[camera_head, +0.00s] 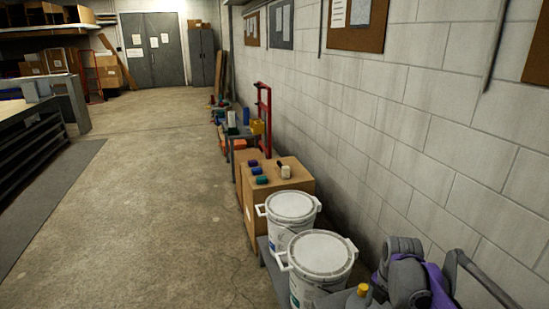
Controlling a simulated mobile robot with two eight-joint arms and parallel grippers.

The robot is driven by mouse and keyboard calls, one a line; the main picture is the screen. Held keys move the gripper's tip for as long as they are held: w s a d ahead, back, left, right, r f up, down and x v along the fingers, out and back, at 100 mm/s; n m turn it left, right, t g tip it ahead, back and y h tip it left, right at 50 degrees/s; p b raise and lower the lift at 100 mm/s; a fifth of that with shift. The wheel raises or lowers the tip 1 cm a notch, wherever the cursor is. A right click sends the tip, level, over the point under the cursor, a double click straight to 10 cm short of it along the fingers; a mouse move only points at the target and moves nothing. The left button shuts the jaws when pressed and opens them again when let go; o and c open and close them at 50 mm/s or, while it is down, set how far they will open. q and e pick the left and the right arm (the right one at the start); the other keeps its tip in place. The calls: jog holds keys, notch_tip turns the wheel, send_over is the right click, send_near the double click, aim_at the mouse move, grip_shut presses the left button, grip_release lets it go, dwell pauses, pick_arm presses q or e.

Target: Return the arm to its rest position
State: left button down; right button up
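Neither of my grippers shows in the head view, and I see no fingertips anywhere. A grey and purple rounded object (405,272) with a dark bar and a yellow knob (362,289) is cut off at the bottom right corner. I cannot tell from this view exactly what it is.
Two white lidded buckets (323,254) stand along the right wall. Behind them are a cardboard box (281,187) with small coloured items on it and a red hand truck (264,118). A workbench (30,135) stands at left. The concrete floor (150,210) between is clear.

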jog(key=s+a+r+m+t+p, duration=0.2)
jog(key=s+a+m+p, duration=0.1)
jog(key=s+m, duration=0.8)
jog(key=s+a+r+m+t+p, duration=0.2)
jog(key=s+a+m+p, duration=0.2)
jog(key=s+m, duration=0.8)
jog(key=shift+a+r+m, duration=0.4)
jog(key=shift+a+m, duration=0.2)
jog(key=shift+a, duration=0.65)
